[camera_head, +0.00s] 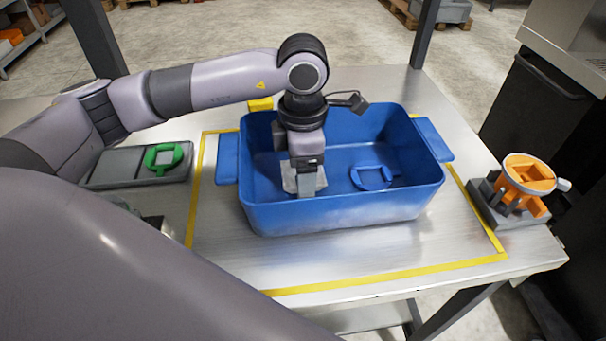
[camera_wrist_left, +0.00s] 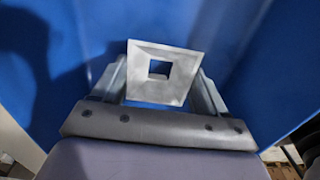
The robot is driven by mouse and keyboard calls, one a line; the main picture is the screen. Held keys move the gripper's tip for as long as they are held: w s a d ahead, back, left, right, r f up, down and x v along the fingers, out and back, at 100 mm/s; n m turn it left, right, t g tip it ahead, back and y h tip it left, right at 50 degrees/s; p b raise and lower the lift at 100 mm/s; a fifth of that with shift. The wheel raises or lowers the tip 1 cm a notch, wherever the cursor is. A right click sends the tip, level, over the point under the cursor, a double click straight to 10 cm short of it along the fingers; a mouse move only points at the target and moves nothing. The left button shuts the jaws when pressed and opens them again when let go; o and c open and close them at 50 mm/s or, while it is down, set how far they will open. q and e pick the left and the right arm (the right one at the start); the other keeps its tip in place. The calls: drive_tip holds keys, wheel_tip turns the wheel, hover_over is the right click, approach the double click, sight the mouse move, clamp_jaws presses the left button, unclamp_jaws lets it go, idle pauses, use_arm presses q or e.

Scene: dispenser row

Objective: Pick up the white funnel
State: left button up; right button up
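The white funnel (camera_wrist_left: 165,72) shows in the left wrist view as a pale, flared square piece with a square hole. In the head view it is a pale shape (camera_head: 290,178) inside the blue bin (camera_head: 340,213), on the left side, partly hidden by my gripper. My left gripper (camera_head: 307,182) reaches down into the bin at the funnel. In the wrist view its fingers (camera_wrist_left: 160,85) stand wide apart, one on each side of the funnel. I cannot tell whether they touch it. My right gripper is not in view.
A blue ring-shaped part (camera_head: 371,178) lies in the bin's right half. The bin walls surround my gripper. A grey tray with a green ring part (camera_head: 163,158) lies left. A grey stand with an orange, white-rimmed part (camera_head: 530,176) stands right. The front of the table is clear.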

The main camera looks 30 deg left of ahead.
use_arm(q)
drive_tip(key=c, duration=0.5)
drive_tip(key=shift+r, duration=0.1)
